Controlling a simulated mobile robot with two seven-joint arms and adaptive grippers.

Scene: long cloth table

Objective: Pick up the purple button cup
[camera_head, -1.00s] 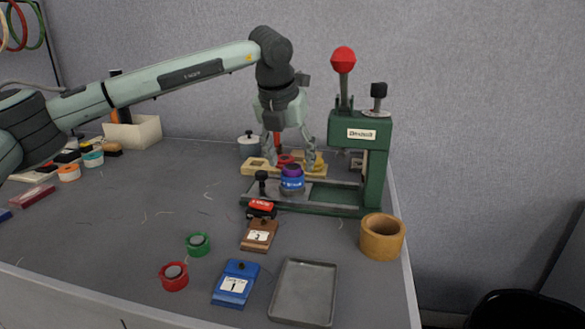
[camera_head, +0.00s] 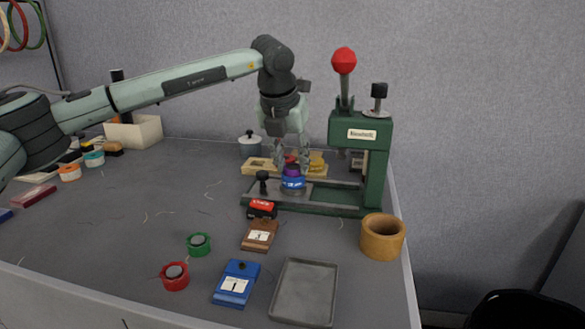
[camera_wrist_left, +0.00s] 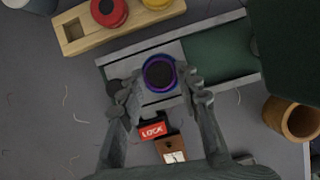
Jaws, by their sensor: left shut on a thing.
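The purple button cup (camera_head: 292,171) sits on top of the blue ringed holder (camera_head: 293,184) on the green press's sliding plate. In the left wrist view the purple cup (camera_wrist_left: 159,73) shows from above as a purple ring with a dark centre. My left gripper (camera_head: 291,167) points down over it, with its fingers shut on the cup from both sides. The fingertips (camera_wrist_left: 163,88) also show in the left wrist view. The cup appears still at the holder; any gap beneath it cannot be made out. My right gripper is out of view.
The green press (camera_head: 375,165) with a red-knobbed lever stands just right of the gripper. A wooden rack (camera_head: 258,166) with red and yellow cups is behind. A red LOCK block (camera_head: 261,208), wooden ring (camera_head: 382,237) and grey tray (camera_head: 304,291) lie in front. The table's left middle is mostly clear.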

